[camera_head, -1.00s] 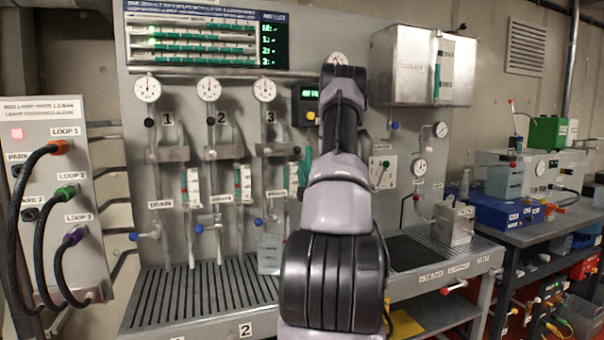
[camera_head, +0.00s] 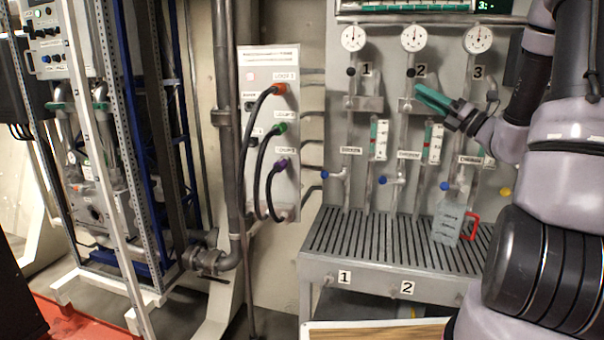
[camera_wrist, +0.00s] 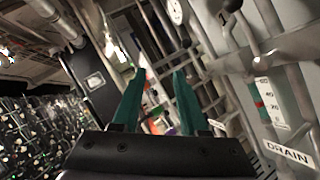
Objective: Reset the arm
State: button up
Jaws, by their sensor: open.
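My gripper (camera_head: 432,98) has teal fingers and a dark body. In the head view it is in front of the upper part of the pipe panel, near the column marked 2, below its gauge. In the wrist view the two teal fingers (camera_wrist: 158,100) stand apart with nothing between them. My arm reaches in from the right side of the head view and hides part of the panel. The wrist view is tilted and shows a DRAIN label (camera_wrist: 288,153) and a scaled sight tube (camera_wrist: 270,102) on the right.
A slatted bench (camera_head: 375,245) runs below the panel, with a clear jug (camera_head: 447,222) with a red handle on it. A loop box (camera_head: 262,200) with orange, green and purple plugs hangs left of the panel. A blue and white rack frame stands further left.

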jog(key=s+a+n+g, duration=1.2)
jog(key=a+n, duration=0.1)
jog(key=a, duration=0.2)
jog(key=s+f+n+g+h, duration=0.2)
jog(key=s+f+n+h, duration=0.2)
jog(key=s+n+h, duration=0.4)
jog(key=s+d+r+n+t+h, duration=0.3)
jog(key=s+d+n+t+h, duration=0.1)
jog(key=n, duration=0.5)
jog(key=d+t+h, duration=0.1)
jog(key=d+h, duration=0.1)
jog(key=d, duration=0.1)
jog(key=shift+s+t+h, duration=0.25)
jog(key=shift+t+h, duration=0.05)
jog(key=shift+t, duration=0.1)
